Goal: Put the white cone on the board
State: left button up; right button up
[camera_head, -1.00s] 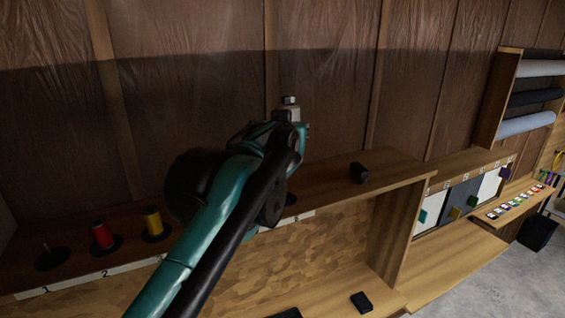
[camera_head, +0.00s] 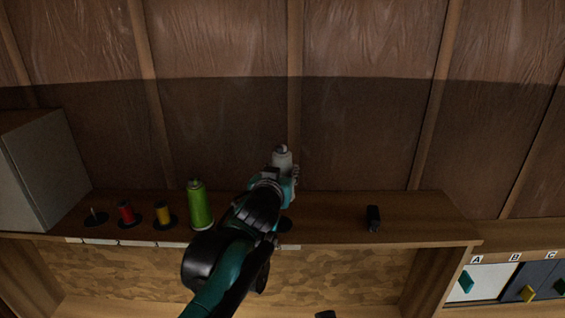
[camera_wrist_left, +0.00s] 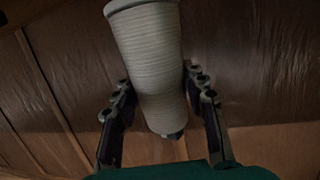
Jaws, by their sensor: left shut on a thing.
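The white cone (camera_head: 282,160) is held by my left gripper (camera_head: 284,175) above the long wooden shelf board (camera_head: 335,212). In the left wrist view the white cone (camera_wrist_left: 150,62) is ribbed with thread, slightly tilted, between the two fingers of the gripper (camera_wrist_left: 157,85). A dark disc (camera_head: 286,225) shows partly beside my gripper, the rest hidden by my arm.
An empty spindle (camera_head: 96,215) is at the shelf's left, near a grey box (camera_head: 42,170). A small black object (camera_head: 373,217) stands on the right part of the shelf. Lettered panels (camera_head: 487,281) are at lower right. The wooden wall stands close behind.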

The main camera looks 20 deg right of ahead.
pick_arm(q)
jog(key=shift+w+a+f+b, duration=0.25)
jog(key=shift+a+f+b, duration=0.35)
jog(key=shift+f, duration=0.2)
jog(key=f+b, duration=0.2)
jog(key=f, duration=0.1)
jog(key=f+b, duration=0.2)
jog(key=shift+d+f, duration=0.2)
jog(key=shift+f, duration=0.2)
jog(key=shift+s+d+f, duration=0.15)
jog(key=shift+f, duration=0.35)
pick_arm(e)
jog(key=f, duration=0.5)
jog(key=shift+w+a+f, duration=0.1)
jog(key=shift+a+f, duration=0.15)
jog(key=shift+f, duration=0.15)
pick_arm(q)
jog(key=shift+f+b, duration=0.3)
jog(key=shift+b, duration=0.2)
pick_arm(e)
jog(key=shift+f, duration=0.25)
